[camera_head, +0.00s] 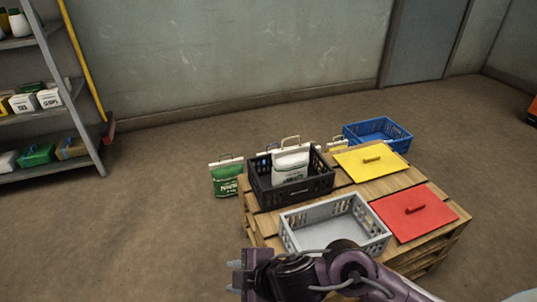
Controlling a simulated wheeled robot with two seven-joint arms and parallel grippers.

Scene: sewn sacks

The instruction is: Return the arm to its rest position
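My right gripper (235,278) is at the bottom of the head view, its arm coming in from the lower right. Its fingers point left and stand apart with nothing visible between them. It is in front of the grey crate (289,238), and my wrist overlaps that crate's near edge in the picture. My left gripper is out of view. A white sack with a handle (291,165) stands in the black crate (292,193). The grey crate looks empty.
The crates stand on a wooden pallet stack (380,188) with a yellow lid (365,163) and a red lid (405,217). A blue crate (378,133) is behind. A green sack (226,180) stands left. A shelf (75,125) is far left; floor between is clear.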

